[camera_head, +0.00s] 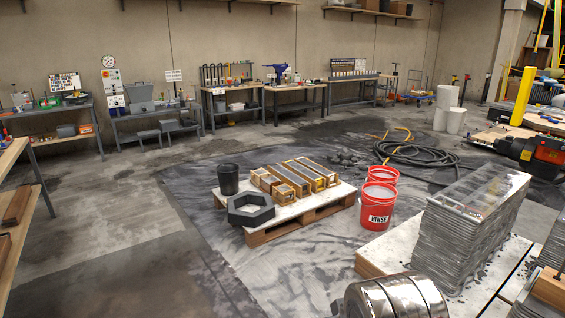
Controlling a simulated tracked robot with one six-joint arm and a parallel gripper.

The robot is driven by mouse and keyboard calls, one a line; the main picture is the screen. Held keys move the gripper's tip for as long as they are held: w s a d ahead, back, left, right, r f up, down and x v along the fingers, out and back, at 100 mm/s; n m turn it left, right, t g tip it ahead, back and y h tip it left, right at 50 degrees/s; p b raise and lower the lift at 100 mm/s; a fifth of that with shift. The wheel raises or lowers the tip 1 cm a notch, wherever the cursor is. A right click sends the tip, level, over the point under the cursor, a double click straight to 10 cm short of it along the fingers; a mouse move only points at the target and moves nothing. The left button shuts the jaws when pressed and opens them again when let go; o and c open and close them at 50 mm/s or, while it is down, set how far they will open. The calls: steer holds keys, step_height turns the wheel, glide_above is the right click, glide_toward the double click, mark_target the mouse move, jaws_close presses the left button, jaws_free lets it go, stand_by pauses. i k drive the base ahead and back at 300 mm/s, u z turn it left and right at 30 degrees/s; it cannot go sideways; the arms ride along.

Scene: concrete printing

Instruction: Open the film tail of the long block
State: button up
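A second film-wrapped block (556,245) is cut off by the right edge. I cannot tell which of them is the long block. No loose film tail can be made out on either. My gripper is not in view.
A low pallet (300,220) holds wooden moulds (296,177), a black bucket (228,179) and a dark hexagonal ring (250,208). Red buckets (376,206) stand beside it. A black hose (415,155) lies coiled behind.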

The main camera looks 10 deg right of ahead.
mark_target(460, 213)
steer(key=z, duration=0.35)
steer(key=i, duration=1.65)
steer(key=z, duration=0.6)
steer(key=i, duration=0.9)
steer(key=z, duration=0.6)
steer(key=i, duration=1.1)
steer(key=z, duration=0.25)
